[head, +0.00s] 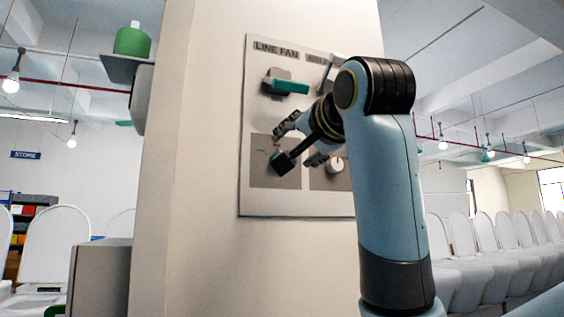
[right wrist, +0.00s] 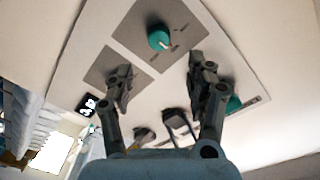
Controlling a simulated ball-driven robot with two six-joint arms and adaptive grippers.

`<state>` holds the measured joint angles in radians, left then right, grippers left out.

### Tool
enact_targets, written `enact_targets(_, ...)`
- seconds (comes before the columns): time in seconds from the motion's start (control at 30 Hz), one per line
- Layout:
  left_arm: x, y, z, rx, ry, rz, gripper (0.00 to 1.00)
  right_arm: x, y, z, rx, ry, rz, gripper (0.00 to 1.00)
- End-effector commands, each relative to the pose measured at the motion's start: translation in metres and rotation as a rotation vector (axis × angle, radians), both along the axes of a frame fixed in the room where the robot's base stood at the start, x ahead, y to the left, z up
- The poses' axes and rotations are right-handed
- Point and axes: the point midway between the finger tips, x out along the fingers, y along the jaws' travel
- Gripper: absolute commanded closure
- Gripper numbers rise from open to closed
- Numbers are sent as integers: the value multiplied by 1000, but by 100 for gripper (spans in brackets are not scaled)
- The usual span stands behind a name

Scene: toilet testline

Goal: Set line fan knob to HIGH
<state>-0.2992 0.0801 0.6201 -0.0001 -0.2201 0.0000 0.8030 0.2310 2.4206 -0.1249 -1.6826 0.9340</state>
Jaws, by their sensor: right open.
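The line fan panel (head: 300,203) is mounted on a pale column, with a LINE FAN label (head: 276,49) at its upper left. A teal lever (head: 287,86) sits under that label. Lower down is a round teal knob (right wrist: 159,37) on a grey plate with dark marks; its pale pointer line faces lower right in the right wrist view. In the head view this knob (head: 281,163) is partly covered by my arm's end. My right gripper (head: 293,146) is open, its fingers apart and empty; in the right wrist view (right wrist: 160,75) the knob lies beyond the fingertips. My left gripper is not in view.
A second lever (head: 328,72) is at the upper right, partly behind my arm. A green cylinder (head: 132,41) stands on a bracket left of the column. White toilets (head: 500,250) line the right side.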

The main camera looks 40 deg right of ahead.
Motion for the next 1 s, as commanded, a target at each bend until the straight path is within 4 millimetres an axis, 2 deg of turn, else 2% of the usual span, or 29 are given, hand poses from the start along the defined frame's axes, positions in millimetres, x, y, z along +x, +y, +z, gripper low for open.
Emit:
enact_targets(0.3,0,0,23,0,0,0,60,60,-18,2,-2,7,-1,44)
enact_targets(0.5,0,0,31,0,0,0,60,85,-26,0,-2,5,0,44)
enact_targets(0.87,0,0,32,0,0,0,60,92,-28,-2,-2,3,1,44)
enact_targets(1.0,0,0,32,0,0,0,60,92,-28,-1,-2,3,1,60)
